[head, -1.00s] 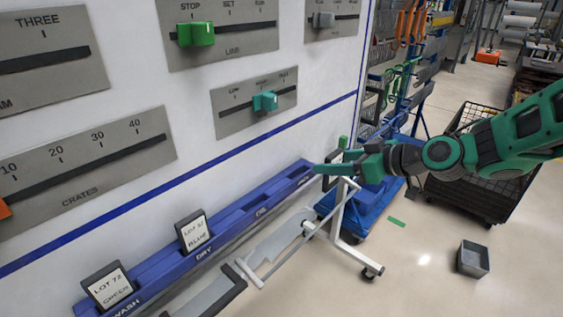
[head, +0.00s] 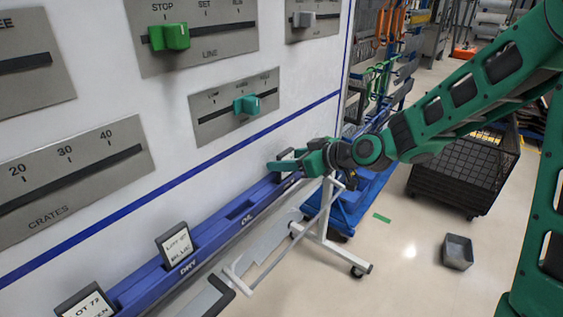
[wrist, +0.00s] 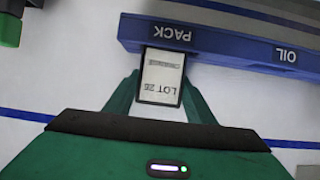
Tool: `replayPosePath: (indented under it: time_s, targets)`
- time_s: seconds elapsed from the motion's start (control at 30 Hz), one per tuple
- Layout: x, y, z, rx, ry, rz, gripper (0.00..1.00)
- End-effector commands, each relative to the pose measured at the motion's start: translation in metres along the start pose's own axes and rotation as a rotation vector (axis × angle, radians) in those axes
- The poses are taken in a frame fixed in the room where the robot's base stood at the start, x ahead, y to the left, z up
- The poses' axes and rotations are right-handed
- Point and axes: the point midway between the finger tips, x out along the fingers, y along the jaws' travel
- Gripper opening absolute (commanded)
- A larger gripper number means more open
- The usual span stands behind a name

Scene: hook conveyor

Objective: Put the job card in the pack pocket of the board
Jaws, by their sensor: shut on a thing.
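My gripper (head: 287,164) is at the far end of the blue pocket rail (head: 217,235) on the board. In the wrist view it is shut on a white job card with a dark frame (wrist: 161,77), marked LOT 26, between its fingertips. The card appears upside down there, its upper picture edge close to the PACK label (wrist: 170,33) on the blue rail. I cannot tell whether card and rail touch. In the head view the held card is not clearly visible, and the gripper covers the pack pocket.
Two other cards stand in the rail, one in the DRY pocket (head: 176,247) and one nearer (head: 88,303). The OIL pocket (head: 240,211) looks empty. Sliders, including a teal one (head: 247,105), sit above. A white wheeled frame (head: 323,215) stands below the gripper.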

Motion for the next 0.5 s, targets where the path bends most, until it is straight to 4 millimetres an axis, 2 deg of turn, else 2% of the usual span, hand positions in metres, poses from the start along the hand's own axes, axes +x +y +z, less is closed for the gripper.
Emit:
replayPosePath:
  time_s: [0.23, 0.27, 0.3, 0.5]
  targets:
    - [0.0047, -0.0062, 0.0015, -0.005, 0.001, -0.009, 0.27]
    - [0.0048, -0.0063, 0.0016, -0.005, 0.000, -0.009, 0.57]
    - [0.0048, -0.0065, 0.0015, -0.005, 0.000, -0.009, 0.66]
    - [0.0048, -0.0064, 0.0014, -0.005, 0.001, -0.009, 0.68]
